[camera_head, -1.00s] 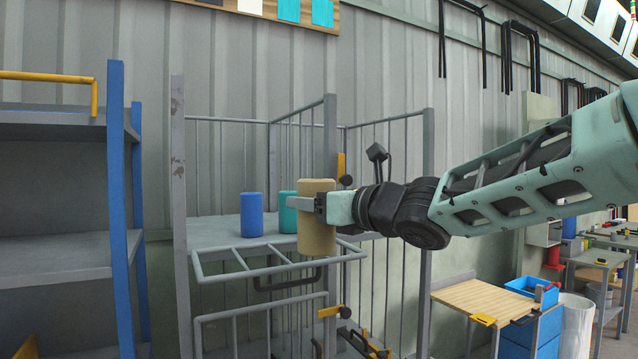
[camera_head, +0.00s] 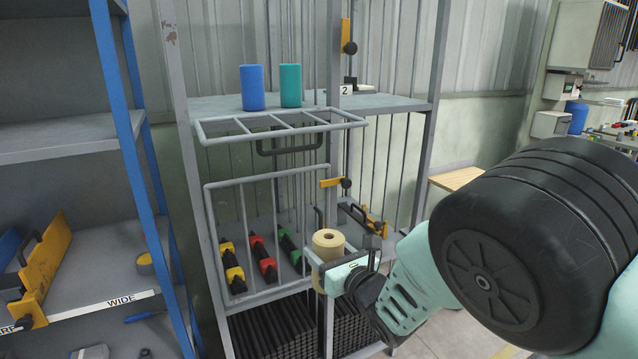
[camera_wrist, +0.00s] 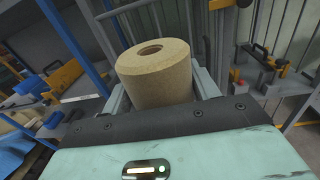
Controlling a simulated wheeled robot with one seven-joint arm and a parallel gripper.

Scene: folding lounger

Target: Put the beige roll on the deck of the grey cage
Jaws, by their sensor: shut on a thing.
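The beige roll (camera_head: 328,243), upright with a hole in its top, is held in my gripper (camera_head: 322,262). It also shows close up in the wrist view (camera_wrist: 155,78), between the two fingers. The grey cage (camera_head: 335,65) stands ahead. Its deck (camera_head: 390,104) bears a blue roll (camera_head: 252,87) and a teal roll (camera_head: 290,86), side by side towards the left. The beige roll is well below the deck, outside the cage front, near the lower shelf's height. The far finger is partly hidden by the roll.
A barred flap (camera_head: 283,124) juts out level at the deck's front edge. Below it, a barred gate (camera_head: 268,177) fronts a lower shelf with several coloured tools. A blue-posted rack (camera_head: 122,125) stands left. The deck right of the teal roll, past the front post, looks mostly clear.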

